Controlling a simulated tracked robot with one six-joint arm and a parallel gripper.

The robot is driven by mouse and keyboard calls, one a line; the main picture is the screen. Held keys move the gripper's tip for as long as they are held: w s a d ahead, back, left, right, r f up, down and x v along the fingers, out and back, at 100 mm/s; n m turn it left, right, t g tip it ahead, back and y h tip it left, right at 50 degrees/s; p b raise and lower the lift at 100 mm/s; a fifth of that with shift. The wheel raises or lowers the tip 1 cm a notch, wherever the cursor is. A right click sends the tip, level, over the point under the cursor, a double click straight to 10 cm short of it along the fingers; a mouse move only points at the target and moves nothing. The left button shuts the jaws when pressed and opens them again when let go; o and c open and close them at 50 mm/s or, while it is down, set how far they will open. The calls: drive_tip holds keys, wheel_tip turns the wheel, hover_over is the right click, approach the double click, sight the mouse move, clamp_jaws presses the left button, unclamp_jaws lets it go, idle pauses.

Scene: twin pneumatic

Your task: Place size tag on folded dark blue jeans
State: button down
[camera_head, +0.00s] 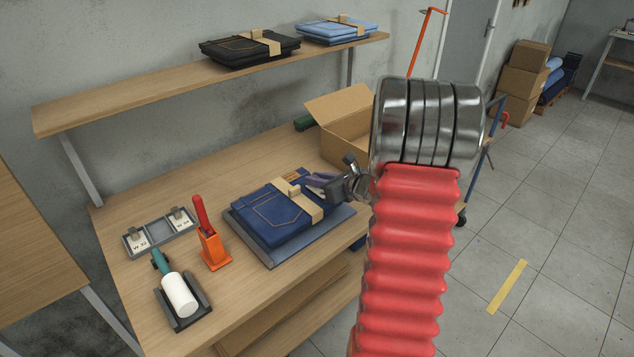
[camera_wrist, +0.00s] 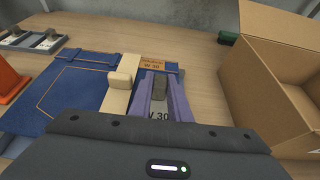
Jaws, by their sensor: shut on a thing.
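The folded dark blue jeans (camera_head: 262,217) lie on a grey board (camera_head: 283,256) on the workbench, with a tan paper band (camera_head: 305,204) around them. They also show in the wrist view (camera_wrist: 78,92), with a brown patch (camera_wrist: 152,62) reading W 30. My gripper (camera_head: 316,183) is over the right part of the jeans, beside the band. In the wrist view its purple fingers (camera_wrist: 160,80) are shut on the dark grip of a size tag (camera_wrist: 158,112), whose visible print ends in 30. I cannot tell whether the tag touches the jeans.
A tag holder (camera_head: 158,232) with more tags stands at the left. An orange stand with a red-handled tool (camera_head: 212,246) and a lint roller (camera_head: 179,292) are close to the jeans. An open cardboard box (camera_head: 340,118) stands behind, right. A shelf (camera_head: 150,99) holds other jeans.

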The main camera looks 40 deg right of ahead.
drive_tip(key=shift+f, duration=0.5)
drive_tip(key=c, duration=1.7)
unclamp_jaws()
drive_tip(key=shift+o, duration=0.2)
drive_tip(key=shift+s+r, duration=0.1)
drive_tip(key=shift+s, duration=0.1)
drive_tip(key=v, duration=1.1)
drive_tip(key=shift+s+r, duration=0.2)
drive_tip(key=shift+s, duration=0.05)
drive_tip(key=shift+w, duration=0.1)
